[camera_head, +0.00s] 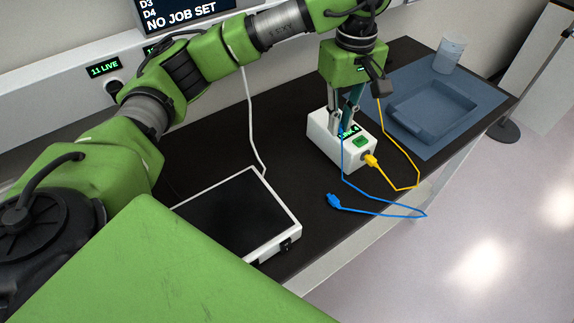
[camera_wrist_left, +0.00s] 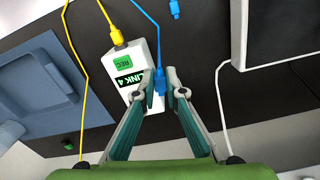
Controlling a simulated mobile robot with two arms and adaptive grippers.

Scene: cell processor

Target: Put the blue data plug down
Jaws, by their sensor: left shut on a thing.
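In the left wrist view, my left gripper (camera_wrist_left: 159,74) is shut on a blue plug (camera_wrist_left: 159,82) at one end of the blue cable (camera_wrist_left: 147,18). In the head view the same gripper (camera_head: 343,128) points down at the white LINK 4 box (camera_head: 323,142), and its fingers hide most of that plug. I cannot tell whether the held plug touches the box. The cable's other blue plug (camera_head: 333,201) lies loose on the dark bench, and it also shows in the left wrist view (camera_wrist_left: 175,9). My right gripper is not in view.
A yellow plug (camera_head: 371,161) sits at the box's front, with its cable looping right. A white-framed dark panel (camera_head: 297,213) lies to the left, with a white cable behind it. A blue-grey tray (camera_head: 393,114) and a clear cup (camera_head: 448,56) stand on a mat at right.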

